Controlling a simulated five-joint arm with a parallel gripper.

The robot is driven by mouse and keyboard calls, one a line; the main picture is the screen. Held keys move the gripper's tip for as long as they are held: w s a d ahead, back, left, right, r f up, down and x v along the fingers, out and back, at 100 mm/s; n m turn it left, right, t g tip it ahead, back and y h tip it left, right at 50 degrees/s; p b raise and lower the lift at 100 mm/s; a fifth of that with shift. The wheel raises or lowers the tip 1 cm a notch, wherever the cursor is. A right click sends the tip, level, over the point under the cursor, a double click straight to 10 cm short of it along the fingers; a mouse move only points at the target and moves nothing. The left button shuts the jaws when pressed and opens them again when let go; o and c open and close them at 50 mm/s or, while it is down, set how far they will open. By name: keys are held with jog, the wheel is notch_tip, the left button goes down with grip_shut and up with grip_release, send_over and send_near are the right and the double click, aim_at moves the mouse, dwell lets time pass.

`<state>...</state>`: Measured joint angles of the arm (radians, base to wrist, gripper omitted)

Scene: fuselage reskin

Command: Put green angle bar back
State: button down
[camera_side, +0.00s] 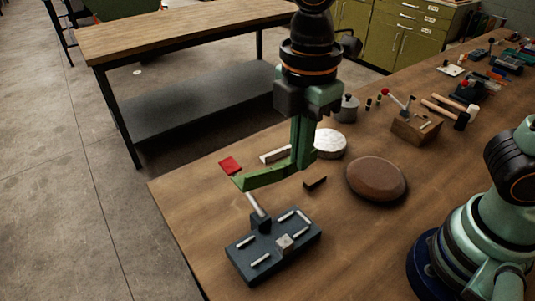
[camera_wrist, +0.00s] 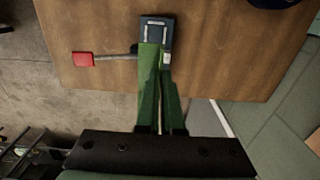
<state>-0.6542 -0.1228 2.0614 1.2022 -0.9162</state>
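My gripper (camera_side: 302,158) points down over the near left part of the wooden table. Its green fingers appear closed on the green angle bar (camera_side: 265,178), which sticks out to the left, above the tabletop. Bar and fingers are alike in colour, so the exact grip is hard to see. In the wrist view, green shapes run up towards a dark fixture block (camera_wrist: 146,20). In the side view this fixture (camera_side: 243,262) lies below the bar, with several pale pins and a small light block on top. A rod with a red end (camera_side: 230,165) runs from it, partly hidden by the bar.
A brown oval object (camera_side: 376,180), a round white-topped piece (camera_side: 330,144), a small dark block (camera_side: 315,183) and a pale strip (camera_side: 275,155) lie near my gripper. A wooden block (camera_side: 413,131) and hammers stand farther back. The table's left edge is close to the fixture.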

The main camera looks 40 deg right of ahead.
jog(key=shift+w+d+r, duration=0.1)
jog(key=shift+r, duration=0.65)
jog(key=shift+w+d+m, duration=0.2)
jog(key=shift+w+m, duration=0.05)
jog(key=shift+m, duration=0.35)
jog(key=w+d+f+m, duration=0.3)
jog(key=w+d+m, duration=0.45)
jog(key=m, duration=0.95)
jog(key=f, duration=1.9)
jog(key=shift+s+d+f, duration=0.1)
jog(key=shift+d+f, duration=0.1)
jog(key=shift+d, duration=0.05)
jog(key=shift+f, duration=0.1)
